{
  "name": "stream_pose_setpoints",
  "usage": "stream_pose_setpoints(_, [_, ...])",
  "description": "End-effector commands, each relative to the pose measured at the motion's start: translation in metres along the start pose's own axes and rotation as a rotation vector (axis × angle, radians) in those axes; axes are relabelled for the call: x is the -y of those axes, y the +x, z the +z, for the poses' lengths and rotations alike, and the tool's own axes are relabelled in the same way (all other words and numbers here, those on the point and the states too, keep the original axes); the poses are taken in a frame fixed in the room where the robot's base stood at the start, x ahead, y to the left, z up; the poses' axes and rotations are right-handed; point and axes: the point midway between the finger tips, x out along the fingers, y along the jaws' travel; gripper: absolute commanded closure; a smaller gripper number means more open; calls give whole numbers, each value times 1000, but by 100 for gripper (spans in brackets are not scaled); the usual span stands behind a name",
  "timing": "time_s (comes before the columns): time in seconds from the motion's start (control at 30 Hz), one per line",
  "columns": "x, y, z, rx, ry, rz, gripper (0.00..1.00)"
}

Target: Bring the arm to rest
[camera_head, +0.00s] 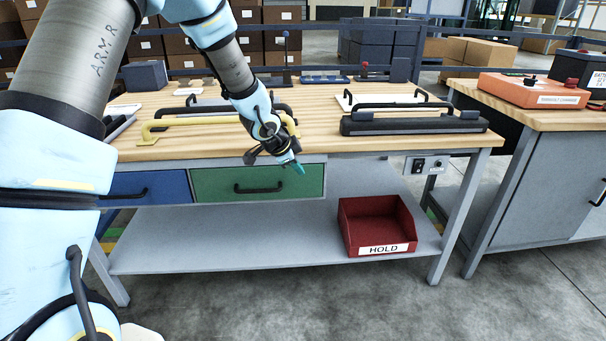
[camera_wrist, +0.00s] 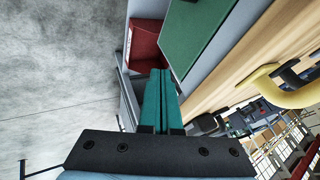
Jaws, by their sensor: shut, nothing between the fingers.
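My arm reaches from the left of the head view over the wooden-topped workbench (camera_head: 400,143). My gripper (camera_head: 298,169) hangs just in front of the bench's front edge, by the top of the green drawer (camera_head: 225,184). In the wrist view my gripper's teal fingers (camera_wrist: 161,80) lie together, shut with nothing between them. The green drawer also shows in the wrist view (camera_wrist: 195,35), beyond the fingers. Its front looks closed, and whether the fingers touch it I cannot tell.
A yellow handle (camera_head: 155,130) and black-handled items (camera_head: 415,122) stand on the bench top near my forearm. A blue drawer (camera_head: 165,187) is left of the green one. A red HOLD bin (camera_head: 355,225) sits on the lower shelf. The floor in front is clear.

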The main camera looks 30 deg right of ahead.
Motion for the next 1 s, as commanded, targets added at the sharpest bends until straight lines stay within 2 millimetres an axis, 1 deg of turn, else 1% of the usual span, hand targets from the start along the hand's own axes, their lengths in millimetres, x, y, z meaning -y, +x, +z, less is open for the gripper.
stream_pose_setpoints(0.03, [1, -9, 0, -1, -1, -1, 100])
stream_pose_setpoints(0.13, [0, -18, 0, 0, 0, 0, 100])
stream_pose_setpoints(0.4, [0, -25, 1, 3, -3, 0, 100])
stream_pose_setpoints(0.47, [3, -31, 7, 17, -23, -5, 100])
stream_pose_setpoints(0.57, [13, -55, 31, 73, -110, -23, 100])
stream_pose_setpoints(0.67, [22, -98, 74, 170, -275, -55, 100])
stream_pose_setpoints(0.7, [24, -119, 94, 216, -358, -70, 100])
stream_pose_setpoints(0.77, [23, -152, 124, 284, -493, -92, 100])
stream_pose_setpoints(0.8, [19, -175, 143, 328, -586, -106, 100])
stream_pose_setpoints(0.87, [10, -209, 169, 389, -731, -127, 100])
stream_pose_setpoints(0.9, [1, -233, 185, 428, -834, -141, 100])
stream_pose_setpoints(0.97, [-15, -267, 205, 482, -988, -159, 100])
stream_pose_setpoints(1.0, [-28, -288, 216, 513, -1092, -170, 100])
